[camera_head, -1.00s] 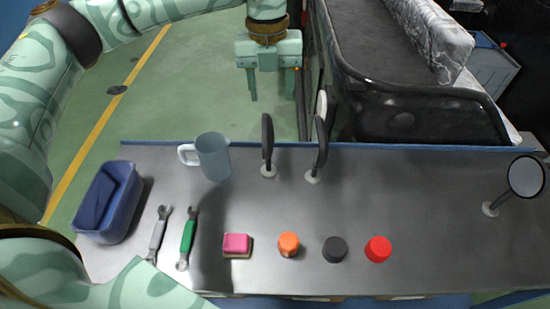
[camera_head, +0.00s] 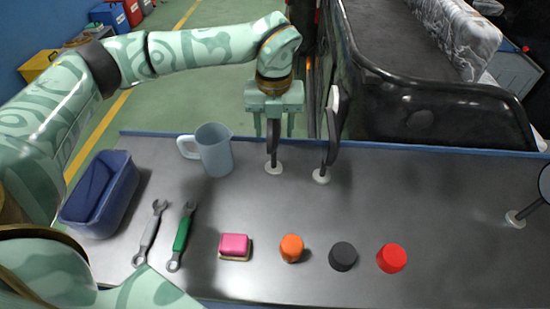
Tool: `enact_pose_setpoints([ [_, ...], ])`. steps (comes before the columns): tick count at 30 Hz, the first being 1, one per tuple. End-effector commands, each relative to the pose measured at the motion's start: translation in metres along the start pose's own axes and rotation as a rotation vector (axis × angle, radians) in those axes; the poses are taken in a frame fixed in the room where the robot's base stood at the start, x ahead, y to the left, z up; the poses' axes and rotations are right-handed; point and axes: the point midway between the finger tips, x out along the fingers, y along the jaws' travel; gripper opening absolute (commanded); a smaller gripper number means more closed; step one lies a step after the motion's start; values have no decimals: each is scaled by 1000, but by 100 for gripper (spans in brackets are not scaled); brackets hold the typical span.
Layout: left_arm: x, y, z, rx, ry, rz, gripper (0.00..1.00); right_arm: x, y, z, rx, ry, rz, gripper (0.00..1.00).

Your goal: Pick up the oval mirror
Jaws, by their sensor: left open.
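Three mirrors stand on small white bases on the metal table. One dark mirror (camera_head: 273,146) is seen edge-on behind the orange cap. A second mirror (camera_head: 332,138) stands just right of it, also nearly edge-on. A third mirror (camera_head: 544,186), cut off at the right edge, looked round. I cannot tell for sure which one is oval, as two are edge-on. My left gripper (camera_head: 273,130) is open, pointing down, with its two fingers on either side of the top of the first mirror in the picture. Contact cannot be told. My right gripper is out of view.
A jug (camera_head: 213,149) stands left of the first mirror. A blue bin (camera_head: 122,200), two wrenches, a pink sponge (camera_head: 234,245), and orange, black and red caps lie in front. A dark vehicle (camera_head: 425,105) is behind the table (camera_head: 430,190).

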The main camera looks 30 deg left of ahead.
Motion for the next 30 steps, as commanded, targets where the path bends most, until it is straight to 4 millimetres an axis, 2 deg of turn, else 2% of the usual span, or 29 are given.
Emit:
enact_pose_setpoints([
  [1,12,0,0,0,4,2,51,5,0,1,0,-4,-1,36],
  [2,14,0,0,1,3,1,51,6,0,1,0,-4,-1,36],
  [8,13,0,0,1,-1,-1,51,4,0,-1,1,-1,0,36],
  [9,12,0,0,1,-1,-1,48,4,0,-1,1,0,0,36],
  [14,12,0,0,1,-1,-1,4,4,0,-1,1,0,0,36],
  [15,13,0,0,1,-1,-1,0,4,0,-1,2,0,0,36],
  [24,9,0,0,1,-3,-1,0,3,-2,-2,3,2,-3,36],
  [26,1,0,0,0,-4,-2,0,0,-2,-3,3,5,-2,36],
  [30,-30,0,0,0,-8,-4,0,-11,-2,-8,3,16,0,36],
])
